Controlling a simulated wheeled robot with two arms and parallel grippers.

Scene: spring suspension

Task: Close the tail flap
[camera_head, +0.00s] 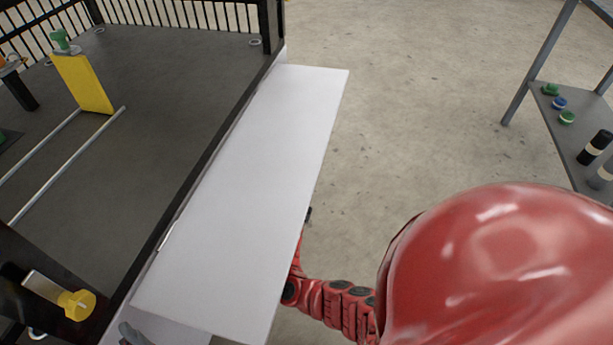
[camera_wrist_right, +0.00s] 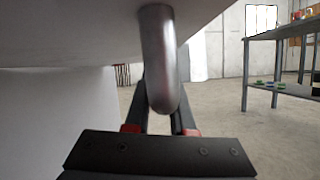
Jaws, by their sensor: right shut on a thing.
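The tail flap (camera_head: 245,180) is a long white panel standing out from the edge of a dark truck bed (camera_head: 170,100) in the head view. Its underside fills the top left of the right wrist view (camera_wrist_right: 70,30). A bent grey metal handle (camera_wrist_right: 158,50) hangs down from that underside. My right gripper (camera_wrist_right: 160,105) is beneath the flap with its fingers on both sides of the handle, shut on it. In the head view the flap hides most of this gripper. My left gripper is not in view.
A yellow knob (camera_head: 76,304) is on a dark post at the lower left. A grey shelf (camera_head: 565,140) with small parts stands at the right. The concrete floor (camera_head: 420,100) between is clear.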

